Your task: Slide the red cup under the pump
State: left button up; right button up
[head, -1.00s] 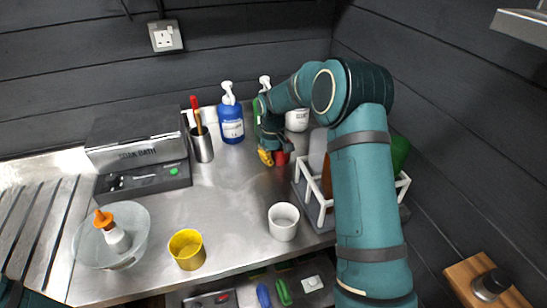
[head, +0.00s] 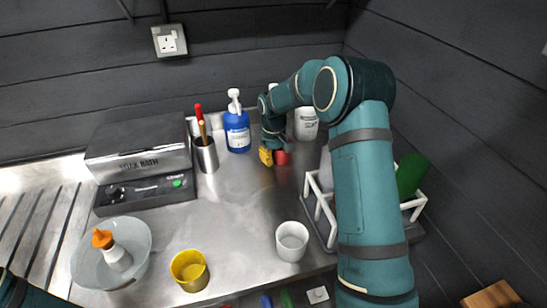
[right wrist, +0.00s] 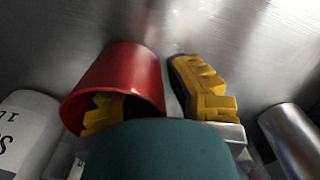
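The red cup (head: 282,157) stands at the back of the steel counter, partly hidden by my right arm. In the right wrist view, the red cup (right wrist: 125,75) has its mouth toward the camera. My right gripper (right wrist: 145,105) is open across the cup's wall: one yellow finger shows at the cup's mouth, the other is outside with a narrow gap. In the head view the right gripper (head: 272,153) is low beside the cup. A blue pump bottle (head: 237,133) stands left of it. My left gripper is out of view.
A white bottle (head: 306,127) is behind the cup. A metal pot (head: 206,157) holds tools. A white cup (head: 291,243), yellow cup (head: 188,270), glass bowl (head: 90,268), bath unit (head: 150,190) and white rack (head: 318,215) surround clear central counter.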

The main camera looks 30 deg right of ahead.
jog(key=shift+o, duration=1.3)
jog(key=shift+s+a+r, duration=0.1)
jog(key=shift+s+r, duration=0.05)
jog(key=shift+r, duration=2.05)
jog(key=shift+s+a+r, duration=0.1)
jog(key=shift+r, duration=2.05)
jog(key=shift+f, duration=0.1)
